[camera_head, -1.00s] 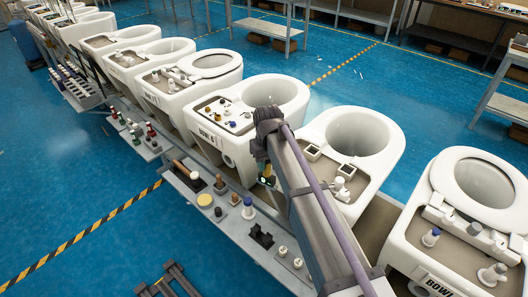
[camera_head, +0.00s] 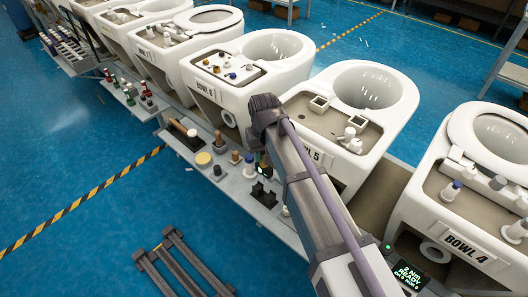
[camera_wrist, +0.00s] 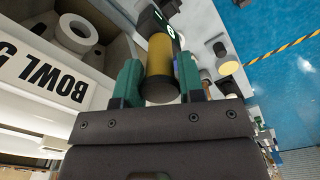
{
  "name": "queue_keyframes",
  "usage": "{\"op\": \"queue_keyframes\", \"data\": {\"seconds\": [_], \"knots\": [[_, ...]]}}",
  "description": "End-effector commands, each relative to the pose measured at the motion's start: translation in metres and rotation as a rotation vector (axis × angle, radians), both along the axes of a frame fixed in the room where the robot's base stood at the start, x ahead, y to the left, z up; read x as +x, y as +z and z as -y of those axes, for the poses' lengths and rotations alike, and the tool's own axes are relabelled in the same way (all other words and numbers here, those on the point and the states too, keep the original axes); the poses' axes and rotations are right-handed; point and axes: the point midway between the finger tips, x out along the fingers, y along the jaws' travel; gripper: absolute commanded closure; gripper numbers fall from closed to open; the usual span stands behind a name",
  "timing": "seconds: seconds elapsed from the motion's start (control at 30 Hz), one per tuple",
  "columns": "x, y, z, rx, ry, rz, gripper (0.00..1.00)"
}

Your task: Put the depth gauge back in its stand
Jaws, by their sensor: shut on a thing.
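My gripper (camera_wrist: 160,78) is shut on the depth gauge (camera_wrist: 160,62), a brass-yellow cylinder with a dark end and a dark display part, held between two green fingers. In the head view the gauge (camera_head: 263,166) is small and partly hidden by my wrist, close to the front edge of bowl 5. A black notched block (camera_head: 264,195), which looks like the stand, is on the grey shelf just below the gauge in the picture. The gauge appears apart from it and above the shelf; the exact height cannot be told. The block is not clear in the wrist view.
The grey shelf (camera_head: 233,188) also holds a wooden-handled tool (camera_head: 184,127), a yellow disc (camera_head: 203,159) and several small knobs left of the block. Bowl 5 (camera_head: 340,120) stands behind it. A dark rack (camera_head: 183,264) lies on the blue floor in front.

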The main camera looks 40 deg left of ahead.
Motion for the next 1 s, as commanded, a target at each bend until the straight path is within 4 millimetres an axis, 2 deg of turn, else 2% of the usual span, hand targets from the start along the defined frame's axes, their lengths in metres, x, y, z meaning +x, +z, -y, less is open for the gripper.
{"op": "queue_keyframes", "data": {"seconds": [0.03,0.27,0.37,1.0], "knots": [[0.000,-0.010,0.000,0.000,0.000,0.000,0.85],[0.000,-0.034,0.000,0.000,0.000,0.000,0.85],[0.000,-0.027,0.000,0.000,0.000,0.000,0.85],[0.000,-0.031,0.000,0.000,0.000,0.000,0.85]]}}
